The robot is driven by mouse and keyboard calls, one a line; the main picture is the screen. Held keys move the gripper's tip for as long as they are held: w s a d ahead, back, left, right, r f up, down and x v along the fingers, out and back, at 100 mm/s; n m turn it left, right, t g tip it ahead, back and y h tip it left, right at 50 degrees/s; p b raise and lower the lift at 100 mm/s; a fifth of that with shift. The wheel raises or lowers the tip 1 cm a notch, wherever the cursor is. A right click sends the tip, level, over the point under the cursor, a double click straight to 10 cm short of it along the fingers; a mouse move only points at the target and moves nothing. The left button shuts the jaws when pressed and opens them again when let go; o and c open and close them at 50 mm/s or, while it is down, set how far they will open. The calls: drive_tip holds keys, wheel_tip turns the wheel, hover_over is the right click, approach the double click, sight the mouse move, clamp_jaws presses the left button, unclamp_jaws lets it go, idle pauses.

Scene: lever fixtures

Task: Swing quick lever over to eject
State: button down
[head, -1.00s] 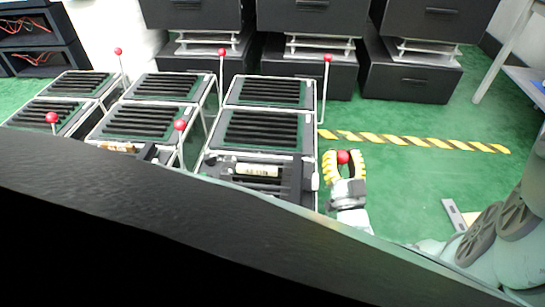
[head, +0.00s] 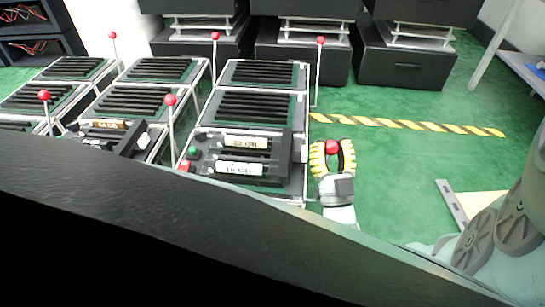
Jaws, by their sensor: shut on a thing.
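My gripper (head: 333,165) has yellow-and-black fingers and is shut on the red ball knob (head: 332,147) of a lever at the right side of the nearest right-hand fixture (head: 242,160). The lever's rod below the knob is hidden by my gripper. The fixture has a black front panel with two pale labels (head: 240,168), whose small print I cannot read surely. A green button (head: 193,152) and a red button (head: 186,166) sit at its left. Another red-knobbed lever (head: 170,100) stands upright left of the fixture.
More slatted fixtures (head: 148,100) stand in rows to the left, with upright red-knobbed levers. A dark surface (head: 130,210) fills the lower left foreground. Black boxes (head: 405,68) stand behind. Green floor with a yellow-black stripe (head: 410,124) is open to the right.

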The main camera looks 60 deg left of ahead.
drive_tip(key=shift+s+d+f, duration=0.15)
drive_tip(key=shift+s+f, duration=0.05)
drive_tip(key=shift+r, duration=0.15)
drive_tip(key=shift+y, duration=0.3)
drive_tip(key=c, duration=1)
unclamp_jaws()
drive_tip(key=o, duration=0.4)
drive_tip(key=shift+s+d, duration=0.15)
drive_tip(key=shift+d, duration=0.05)
drive_tip(key=shift+a, duration=0.1)
